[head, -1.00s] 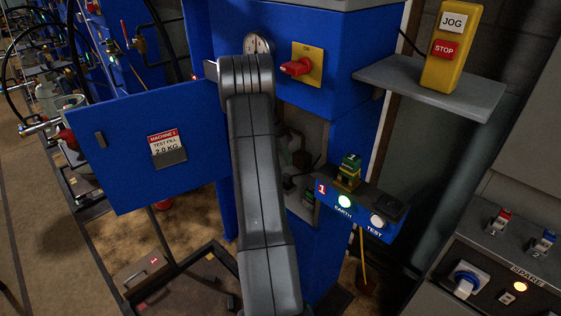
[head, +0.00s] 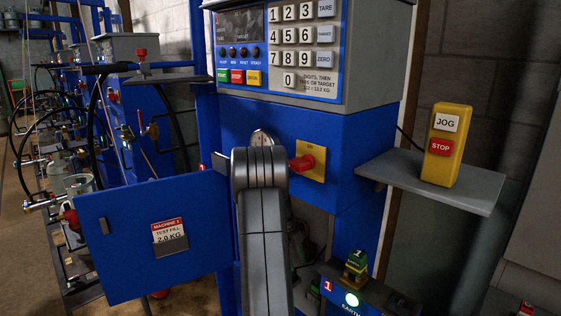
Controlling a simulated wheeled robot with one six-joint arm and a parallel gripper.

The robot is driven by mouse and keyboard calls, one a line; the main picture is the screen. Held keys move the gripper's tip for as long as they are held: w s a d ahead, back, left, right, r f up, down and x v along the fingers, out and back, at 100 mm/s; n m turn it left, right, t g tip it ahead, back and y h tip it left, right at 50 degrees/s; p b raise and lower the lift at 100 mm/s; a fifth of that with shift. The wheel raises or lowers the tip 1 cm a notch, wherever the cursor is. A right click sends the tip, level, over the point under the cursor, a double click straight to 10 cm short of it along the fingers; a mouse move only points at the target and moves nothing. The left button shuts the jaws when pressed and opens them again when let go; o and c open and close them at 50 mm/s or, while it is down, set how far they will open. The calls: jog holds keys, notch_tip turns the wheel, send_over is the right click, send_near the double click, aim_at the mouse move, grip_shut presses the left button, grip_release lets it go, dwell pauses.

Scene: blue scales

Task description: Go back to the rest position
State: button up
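My grey arm (head: 262,235) rises from the bottom edge in the head view and stands in front of the blue scale machine (head: 345,190). Its upper end is a rounded joint at mid-height. My gripper is not visible; the arm's own links hide whatever lies beyond that joint. The blue cabinet door (head: 125,225) stands open at the left, with a "Machine 1, test fill 2.0 kg" card (head: 168,232) on it. The red rotary switch (head: 303,163) on its yellow plate is just right of the arm.
A keypad panel (head: 297,45) with a display tops the machine. A yellow JOG/STOP box (head: 446,146) stands on a grey shelf (head: 440,182) at the right. More machines line the left.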

aim_at(316, 283)
jog(key=s+d, duration=0.5)
jog(key=shift+f, duration=0.15)
jog(key=x, duration=0.4)
jog(key=shift+s+d+f, duration=0.1)
jog(key=shift+s+f, duration=0.1)
jog(key=shift+r, duration=1.15)
